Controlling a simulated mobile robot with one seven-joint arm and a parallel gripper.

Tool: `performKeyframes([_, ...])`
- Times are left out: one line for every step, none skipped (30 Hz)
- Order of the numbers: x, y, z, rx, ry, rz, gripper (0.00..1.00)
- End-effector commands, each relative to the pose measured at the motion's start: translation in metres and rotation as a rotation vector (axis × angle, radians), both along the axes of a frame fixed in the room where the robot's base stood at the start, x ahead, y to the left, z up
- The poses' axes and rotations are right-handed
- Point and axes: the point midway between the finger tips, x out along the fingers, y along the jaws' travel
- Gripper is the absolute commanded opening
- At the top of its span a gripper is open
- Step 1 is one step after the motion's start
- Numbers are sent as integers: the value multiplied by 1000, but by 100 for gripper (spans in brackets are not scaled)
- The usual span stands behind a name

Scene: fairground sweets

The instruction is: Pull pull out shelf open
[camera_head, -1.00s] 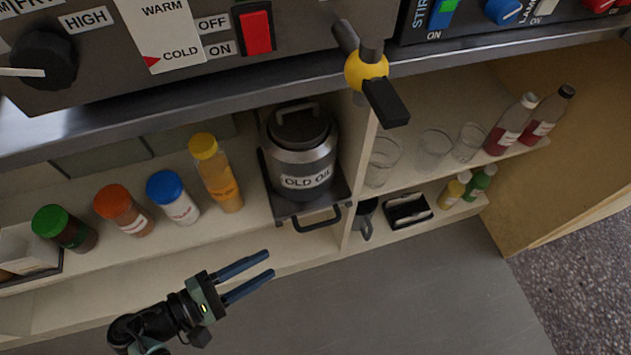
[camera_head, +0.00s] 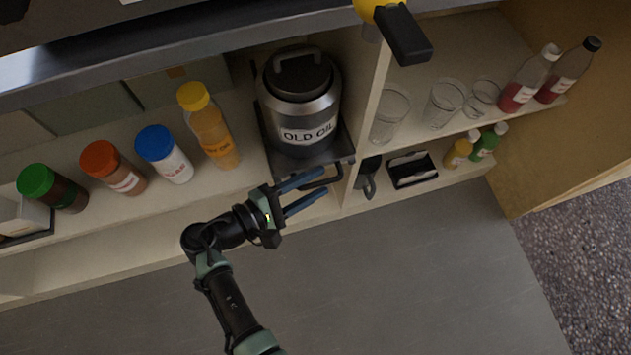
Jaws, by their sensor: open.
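The pull-out shelf (camera_head: 277,160) is a dark tray with a bar handle (camera_head: 321,180) at its front. It sits in the cabinet under the counter and bears a metal canister (camera_head: 300,108) labelled "OLD OIL". My gripper (camera_head: 321,183) is at the handle, its two blue fingers spread, one on the upper side and one on the lower side of the bar in the picture. I cannot tell whether the fingers touch the handle. The fingers partly cover the handle's left part.
A yellow-capped bottle (camera_head: 209,128) and several jars stand left of the canister. A divider (camera_head: 366,100) is on its right, with glasses (camera_head: 389,114), red bottles (camera_head: 531,79) and a black holder (camera_head: 411,170) beyond. A yellow valve with a black lever (camera_head: 402,35) overhangs. Floor in front is clear.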

Motion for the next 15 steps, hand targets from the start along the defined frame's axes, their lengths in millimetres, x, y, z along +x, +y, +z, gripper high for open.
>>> performKeyframes([2, -3, -2, 1, -1, 0, 45])
performKeyframes([2, -4, -2, 0, 0, 0, 45])
performKeyframes([3, -5, -2, 0, 0, 0, 45])
performKeyframes([3, -5, -2, 0, 0, 0, 45])
performKeyframes([4, -5, -1, 0, 0, 0, 45])
performKeyframes([4, -6, -1, 0, 0, 0, 45])
performKeyframes([4, -5, -1, 0, 0, 0, 45])
performKeyframes([4, -5, -1, 1, 0, 1, 45])
performKeyframes([4, -5, -1, 1, 0, 1, 45])
performKeyframes([4, -5, -1, 1, 0, 1, 45])
performKeyframes([4, -5, -1, 1, 0, 1, 45])
performKeyframes([4, -5, -1, 1, 0, 1, 39])
performKeyframes([4, -5, -1, 1, 0, 1, 34])
performKeyframes([4, -5, -1, 1, 0, 1, 29])
performKeyframes([4, -5, -1, 1, 0, 1, 21])
